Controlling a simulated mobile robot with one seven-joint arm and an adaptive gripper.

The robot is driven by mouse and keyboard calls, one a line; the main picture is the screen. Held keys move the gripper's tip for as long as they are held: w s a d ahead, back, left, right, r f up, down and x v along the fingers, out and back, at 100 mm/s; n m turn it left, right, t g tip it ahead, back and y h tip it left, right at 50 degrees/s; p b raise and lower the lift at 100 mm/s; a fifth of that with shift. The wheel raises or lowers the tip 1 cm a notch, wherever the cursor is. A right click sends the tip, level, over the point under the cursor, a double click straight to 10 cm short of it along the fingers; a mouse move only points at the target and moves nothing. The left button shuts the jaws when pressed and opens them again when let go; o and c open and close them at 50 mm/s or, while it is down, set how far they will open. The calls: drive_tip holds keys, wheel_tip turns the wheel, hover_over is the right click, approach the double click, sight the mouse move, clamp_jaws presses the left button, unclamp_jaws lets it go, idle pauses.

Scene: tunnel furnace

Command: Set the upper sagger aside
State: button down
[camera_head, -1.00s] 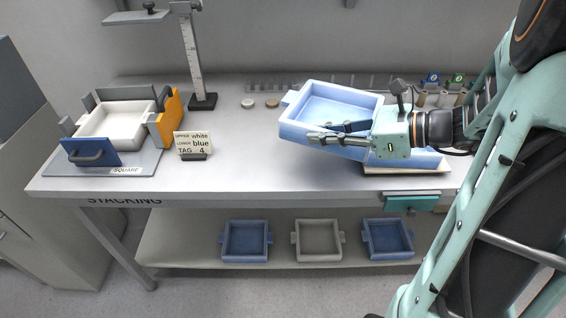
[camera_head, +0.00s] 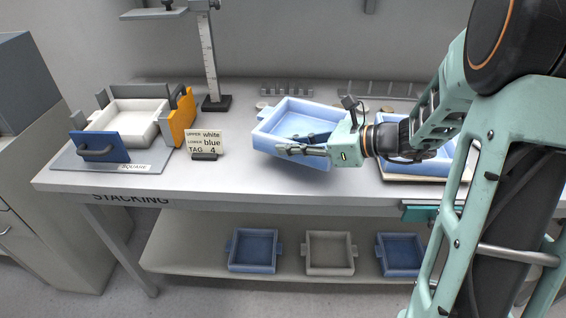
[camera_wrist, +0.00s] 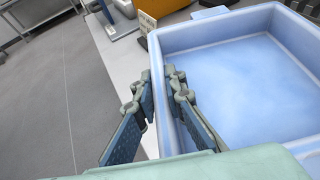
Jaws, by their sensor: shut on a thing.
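My gripper (camera_head: 302,144) is shut on the near wall of a light blue sagger (camera_head: 268,141), an open square tray with side lugs. The sagger is tilted and held over the middle of the bench. The wrist view shows the fingers (camera_wrist: 160,88) on either side of the wall of this blue sagger (camera_wrist: 245,75). A second light blue sagger (camera_head: 432,168) rests on a pale board at the right, partly hidden behind my arm. A white sagger (camera_head: 128,114) sits in the square stacking fixture (camera_head: 130,168) at the left.
A sign (camera_head: 204,142) reads upper white, lower blue, tag 4. A height gauge (camera_head: 209,60) stands behind it. The lower shelf (camera_head: 190,250) holds two dark blue trays and a grey one. Bench top (camera_head: 235,175) is clear between sign and held sagger.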

sight(328, 159)
drive_tip(key=shift+w+a+f, duration=0.3)
drive_tip(key=shift+a+f, duration=0.05)
drive_tip(key=shift+f, duration=0.15)
drive_tip(key=shift+w+a+f, duration=0.3)
drive_tip(key=shift+a+f, duration=0.05)
drive_tip(key=shift+f, duration=0.1)
drive_tip(key=shift+w+a+f+b, duration=0.15)
drive_tip(key=shift+f+b, duration=0.4)
drive_tip(key=shift+f, duration=1.15)
drive_tip(key=shift+f, duration=0.2)
drive_tip(key=c, duration=2)
unclamp_jaws()
drive_tip(key=shift+d+r, duration=0.25)
drive_tip(key=v, duration=0.4)
drive_tip(key=p+v, duration=0.1)
drive_tip(key=v, duration=0.6)
drive_tip(key=shift+s+d, duration=0.2)
drive_tip(key=shift+s, duration=0.2)
